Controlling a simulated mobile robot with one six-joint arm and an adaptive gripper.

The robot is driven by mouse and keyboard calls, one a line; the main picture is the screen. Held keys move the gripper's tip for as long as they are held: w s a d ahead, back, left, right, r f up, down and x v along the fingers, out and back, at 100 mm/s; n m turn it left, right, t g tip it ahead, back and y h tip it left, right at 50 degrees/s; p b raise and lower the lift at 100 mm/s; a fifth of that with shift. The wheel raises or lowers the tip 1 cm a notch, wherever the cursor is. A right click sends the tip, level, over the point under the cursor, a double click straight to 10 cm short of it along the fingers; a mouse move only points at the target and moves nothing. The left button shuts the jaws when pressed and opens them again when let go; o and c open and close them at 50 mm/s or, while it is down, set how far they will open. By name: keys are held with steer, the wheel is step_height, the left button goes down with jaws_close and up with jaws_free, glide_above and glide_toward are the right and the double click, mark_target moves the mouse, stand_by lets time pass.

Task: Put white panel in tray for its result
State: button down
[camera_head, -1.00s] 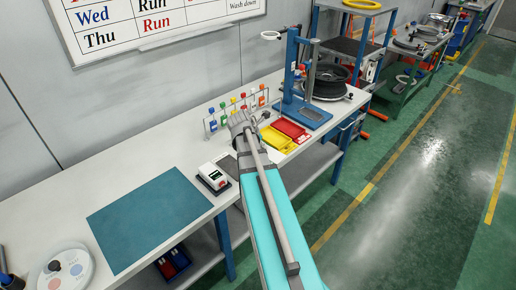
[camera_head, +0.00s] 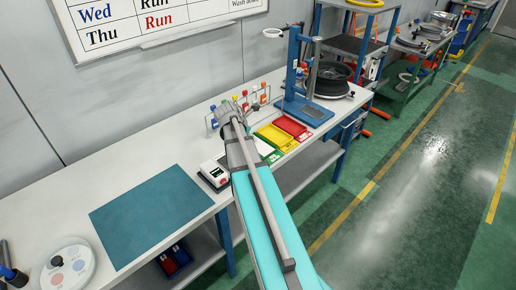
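A white flat surface (camera_head: 263,146) shows just right of my arm, beside a green-edged tray (camera_head: 274,157). I cannot tell whether it is the white panel, or whether it lies in that tray or above it. A yellow tray (camera_head: 274,137) and a red tray (camera_head: 292,127) lie in a row to the right on the bench. My gripper (camera_head: 228,108) is at the far end of my arm, near the rack of coloured bottles. My own arm hides most of it, so its fingers and anything between them cannot be made out.
A bottle rack (camera_head: 262,98) stands behind the trays. A blue press stand (camera_head: 303,105) and dark wheel (camera_head: 331,80) are to the right. A small white device (camera_head: 214,173) sits left of my arm. The teal mat (camera_head: 150,215) is bare. A round dial plate (camera_head: 68,266) is at front left.

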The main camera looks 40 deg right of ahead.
steer(key=shift+w+a, duration=0.15)
steer(key=shift+w, duration=0.15)
steer(key=w+d+f+b, duration=0.8)
steer(key=w+f+b, duration=0.1)
steer(key=w, duration=0.1)
steer(key=shift+d, duration=0.4)
steer(key=shift+s, duration=0.1)
stand_by(0.4)
steer(key=shift+w+d+f+b, duration=0.3)
steer(key=shift+w+f+b, duration=0.1)
steer(key=shift+f+b, duration=1.6)
